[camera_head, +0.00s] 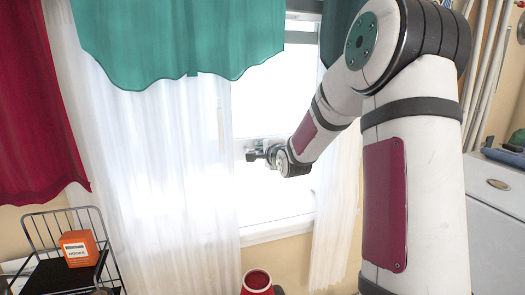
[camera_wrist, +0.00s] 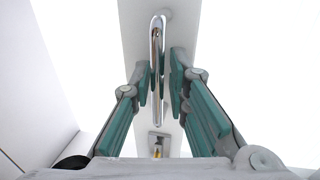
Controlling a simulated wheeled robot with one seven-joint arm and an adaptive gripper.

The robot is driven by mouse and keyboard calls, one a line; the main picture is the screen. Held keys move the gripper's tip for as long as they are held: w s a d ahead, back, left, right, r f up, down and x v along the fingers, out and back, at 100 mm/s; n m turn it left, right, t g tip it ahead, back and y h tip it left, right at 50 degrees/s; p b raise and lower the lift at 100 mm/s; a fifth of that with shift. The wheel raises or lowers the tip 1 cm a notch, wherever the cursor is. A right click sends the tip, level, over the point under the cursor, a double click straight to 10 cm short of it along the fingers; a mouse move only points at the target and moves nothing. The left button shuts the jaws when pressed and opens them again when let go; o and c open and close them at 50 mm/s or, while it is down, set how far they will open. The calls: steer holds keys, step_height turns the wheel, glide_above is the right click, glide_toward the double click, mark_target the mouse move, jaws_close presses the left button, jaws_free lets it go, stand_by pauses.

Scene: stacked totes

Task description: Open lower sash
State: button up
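The window with its lower sash (camera_head: 285,200) stands behind the curtains in the head view, its panes washed out white. My gripper (camera_head: 252,153) reaches to the sash's rail at mid-height in the head view. In the wrist view a shiny metal bar handle (camera_wrist: 157,30) is fixed on a pale rail (camera_wrist: 188,20). The teal finger pads of my gripper (camera_wrist: 160,82) stand on both sides of the handle's near end, with narrow gaps showing. A small metal fitting (camera_wrist: 159,143) sits below, between the fingers. I cannot tell whether the sash is raised.
White sheer curtains (camera_head: 165,150) hang left of my arm, under a teal valance (camera_head: 180,40). A red curtain (camera_head: 35,110) hangs far left. A wire rack (camera_head: 105,262) holds an orange box (camera_head: 79,248). A red container (camera_head: 257,281) stands below the window sill (camera_head: 275,229). A white cabinet (camera_head: 495,185) is at right.

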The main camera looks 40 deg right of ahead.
steer(key=shift+f, duration=0.1)
steer(key=v, duration=1.2)
steer(key=shift+a, duration=0.1)
stand_by(0.3)
steer(key=s+a+f+n+g+y, duration=0.15)
steer(key=s+a+n+g, duration=0.5)
steer(key=s, duration=0.65)
steer(key=s+a+f+n+g+y, duration=0.1)
steer(key=s+a+f+n+g, duration=0.15)
steer(key=s+a+n, duration=0.75)
steer(key=s+a+f+n+g+y, duration=0.2)
steer(key=s+a+n+g, duration=0.4)
steer(key=s, duration=0.9)
step_height(320, 180, up, 25)
steer(key=a+m+t+p, duration=0.1)
steer(key=t+p, duration=0.3)
steer(key=p, duration=1.8)
steer(key=shift+s+a+p, duration=0.2)
steer(key=shift+s+p, duration=0.1)
steer(key=shift+p, duration=0.05)
